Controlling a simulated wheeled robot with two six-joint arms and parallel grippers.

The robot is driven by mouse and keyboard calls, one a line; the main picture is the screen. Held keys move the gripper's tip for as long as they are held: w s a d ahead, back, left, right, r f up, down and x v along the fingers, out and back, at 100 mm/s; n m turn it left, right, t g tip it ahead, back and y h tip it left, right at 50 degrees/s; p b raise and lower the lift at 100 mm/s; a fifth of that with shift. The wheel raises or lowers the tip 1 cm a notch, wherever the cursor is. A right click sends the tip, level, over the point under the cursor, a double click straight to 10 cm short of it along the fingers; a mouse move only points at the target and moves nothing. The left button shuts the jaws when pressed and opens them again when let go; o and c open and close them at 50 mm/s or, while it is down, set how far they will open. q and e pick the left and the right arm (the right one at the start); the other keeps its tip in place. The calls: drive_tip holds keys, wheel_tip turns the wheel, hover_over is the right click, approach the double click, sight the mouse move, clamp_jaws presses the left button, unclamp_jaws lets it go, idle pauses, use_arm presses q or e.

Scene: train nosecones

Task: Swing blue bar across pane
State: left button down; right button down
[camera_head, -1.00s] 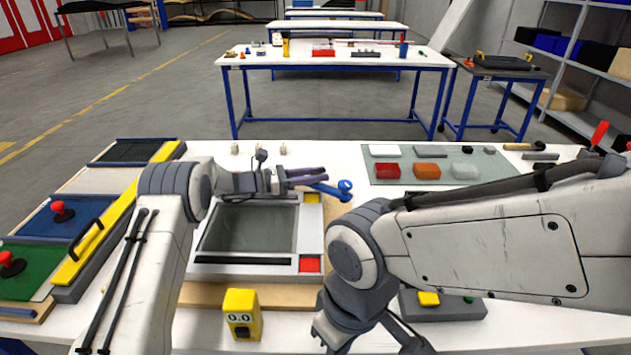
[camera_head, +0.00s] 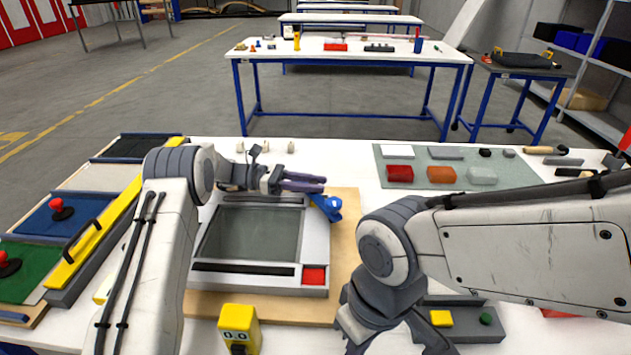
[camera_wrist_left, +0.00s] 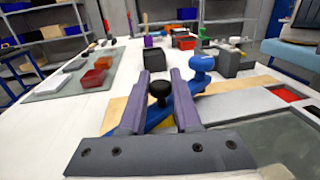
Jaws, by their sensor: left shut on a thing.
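The pane (camera_head: 249,234) is a dark grey-green glass in a pale frame on a wooden board. The blue bar (camera_head: 327,207) shows at the frame's upper right corner, partly hidden by my left gripper (camera_head: 318,184). In the left wrist view the bar lies slanted under the purple fingers (camera_wrist_left: 160,84), with a round blue knob (camera_wrist_left: 202,64) at its far end. A black knob (camera_wrist_left: 160,92) stands between the fingers, which are shut on the bar by this knob. My right gripper (camera_head: 388,325) is low in front, right of the board; its fingertips are not clear.
A red square (camera_head: 314,275) marks the frame's lower right corner. A yellow box with a display (camera_head: 239,328) stands in front. A grey mat (camera_head: 455,172) with coloured blocks lies at the right. A yellow rail (camera_head: 95,237) and coloured panels are at the left.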

use_arm(q)
drive_tip(key=shift+w+r, duration=0.1)
drive_tip(key=shift+r, duration=0.05)
drive_tip(key=c, duration=0.6)
unclamp_jaws()
drive_tip(key=shift+d, duration=0.1)
drive_tip(key=shift+r, duration=0.25)
drive_tip(key=r, duration=0.2)
drive_tip(key=d+r, duration=0.1)
drive_tip(key=r, duration=0.1)
drive_tip(key=shift+s+r, duration=0.1)
drive_tip(key=shift+s, duration=0.15)
drive_tip(key=s+d+r, duration=0.1)
drive_tip(key=d+r, duration=0.1)
drive_tip(key=d, duration=0.1)
drive_tip(key=s+d+r, duration=0.2)
drive_tip(key=d, duration=0.1)
drive_tip(key=s+d+r+b, duration=0.1)
drive_tip(key=s+d+r, duration=0.1)
drive_tip(key=d, duration=0.1)
drive_tip(key=shift+s+d+r, duration=0.1)
